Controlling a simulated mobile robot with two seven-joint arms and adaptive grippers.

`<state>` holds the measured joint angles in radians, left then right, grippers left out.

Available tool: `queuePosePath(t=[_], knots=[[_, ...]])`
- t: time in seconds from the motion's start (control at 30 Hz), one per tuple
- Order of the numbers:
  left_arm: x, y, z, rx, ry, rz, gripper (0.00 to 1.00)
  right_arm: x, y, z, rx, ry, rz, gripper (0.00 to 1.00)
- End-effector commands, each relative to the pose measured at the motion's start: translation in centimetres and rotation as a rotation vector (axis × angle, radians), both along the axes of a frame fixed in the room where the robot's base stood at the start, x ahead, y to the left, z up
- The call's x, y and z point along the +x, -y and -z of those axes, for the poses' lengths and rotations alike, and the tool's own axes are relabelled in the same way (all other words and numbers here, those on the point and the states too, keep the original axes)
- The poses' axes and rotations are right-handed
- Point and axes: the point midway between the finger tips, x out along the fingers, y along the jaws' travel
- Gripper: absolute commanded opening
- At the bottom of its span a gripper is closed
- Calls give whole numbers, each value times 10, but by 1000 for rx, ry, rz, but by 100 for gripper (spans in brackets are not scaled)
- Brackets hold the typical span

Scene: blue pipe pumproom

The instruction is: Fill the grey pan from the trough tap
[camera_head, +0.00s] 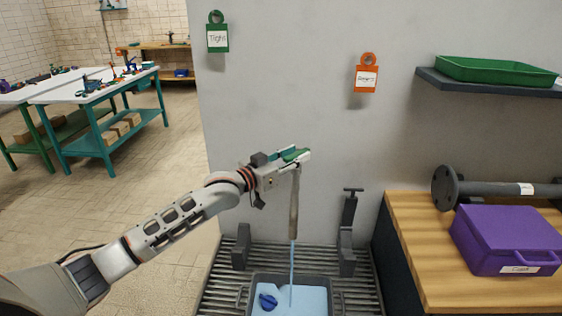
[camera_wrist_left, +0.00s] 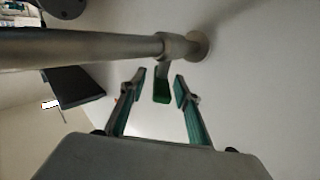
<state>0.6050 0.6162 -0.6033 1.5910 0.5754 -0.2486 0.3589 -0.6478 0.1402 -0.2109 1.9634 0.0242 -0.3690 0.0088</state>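The grey pan (camera_head: 312,280) stands on the slatted trough (camera_head: 222,285), below the spout. Pale blue water lies in it, with a small dark blue object (camera_head: 267,301). A thin blue stream (camera_head: 292,260) runs from the grey tap spout (camera_head: 294,205) into the pan. My left gripper (camera_head: 296,155) is at the top of the tap. In the left wrist view its two teal-padded fingers (camera_wrist_left: 159,85) are apart, with the green-ended tap lever (camera_wrist_left: 162,90) between them and gaps on both sides. The tap pipe (camera_wrist_left: 90,48) crosses above. My right gripper is out of view.
Dark upright brackets (camera_head: 348,235) stand on the trough either side of the spout. A wooden counter (camera_head: 420,255) at right holds a purple case (camera_head: 505,240) and a flanged pipe (camera_head: 490,188). A shelf above bears a green tray (camera_head: 495,71). Open floor lies left.

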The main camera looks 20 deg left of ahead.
Motion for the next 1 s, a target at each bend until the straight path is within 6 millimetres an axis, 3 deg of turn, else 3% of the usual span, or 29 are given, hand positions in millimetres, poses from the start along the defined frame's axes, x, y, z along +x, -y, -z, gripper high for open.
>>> queuePosePath(t=[0.5, 0.7, 1.0], knots=[[-84, -40, 0, 1, 0, 0, 32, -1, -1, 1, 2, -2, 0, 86], [-97, -46, -1, 1, 3, 0, 32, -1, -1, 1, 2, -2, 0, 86], [-99, -47, -1, 0, 2, 0, 32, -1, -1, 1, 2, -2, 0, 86]])
